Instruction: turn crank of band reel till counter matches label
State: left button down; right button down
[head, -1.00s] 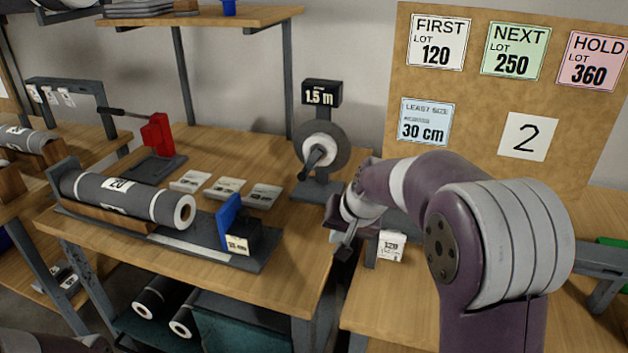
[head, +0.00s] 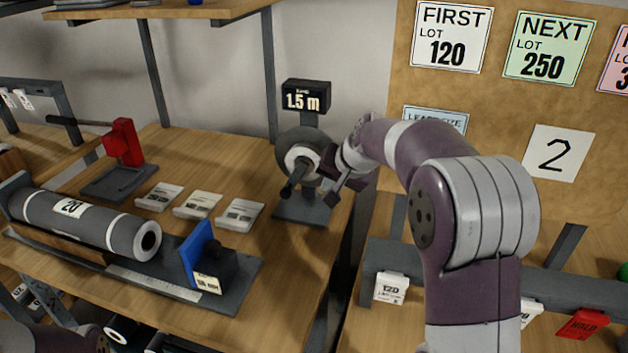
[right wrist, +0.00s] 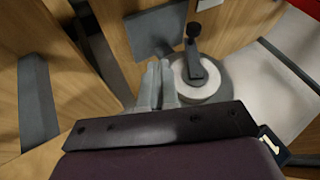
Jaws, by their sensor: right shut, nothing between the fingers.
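The band reel (head: 286,146) is a grey disc with a white hub on a dark stand. Its dark crank (head: 294,180) points toward the front left. The counter (head: 306,97) above it reads 1.5 m. My right gripper (head: 335,190) is shut and empty, just right of the reel and crank. In the right wrist view its fingers (right wrist: 158,85) lie close together, left of the reel's white hub, with the crank (right wrist: 194,58) just beyond them. I cannot tell whether they touch the reel. A small label (head: 208,283) on the front stand is too small to read surely. My left gripper is out of view.
A grey roll (head: 115,229) lies left on a holder with a blue plate (head: 197,255). Several paper pads (head: 198,205) lie behind it. A red lever tool (head: 122,143) stands at the back left. The board (head: 485,110) at right bears lot signs.

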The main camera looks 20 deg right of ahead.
aim_at(302, 167)
jog(key=b+x, duration=0.1)
jog(key=x, duration=0.7)
jog(key=shift+a+f, duration=0.15)
jog(key=shift+f, duration=0.2)
jog(key=shift+w+a+r+p, duration=0.2)
jog(key=shift+w+a+p, duration=0.25)
jog(key=shift+w+a, duration=0.8)
jog(key=shift+a, duration=0.4)
jog(key=shift+w+a+r+p, duration=0.2)
jog(key=shift+a+r+p, duration=0.1)
jog(key=shift+p, duration=0.65)
jog(key=shift+w+a+f, duration=0.1)
jog(key=shift+a+f, duration=0.05)
jog(key=shift+f, duration=0.2)
